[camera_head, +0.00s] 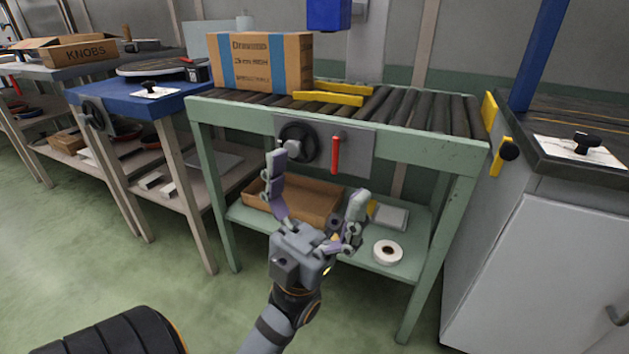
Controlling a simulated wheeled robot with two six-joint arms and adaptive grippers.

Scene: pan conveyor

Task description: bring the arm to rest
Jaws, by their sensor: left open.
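My left gripper (318,196) is open and empty, its two fingers spread and pointing up. It is in front of the green roller conveyor table (440,150), below the table's front edge and in line with the lower shelf. Its left fingertip shows just below a black handwheel (298,144) on the table's front panel; I cannot tell how far apart they are. A red lever (335,155) hangs on the same panel, to the right of the handwheel. My right gripper is not in view.
A cardboard box (262,62) with blue bands stands on the rollers beside yellow guides (328,98). The lower shelf holds an open carton (300,200) and a tape roll (388,252). A blue-topped table (140,95) stands left, a grey cabinet (535,260) right.

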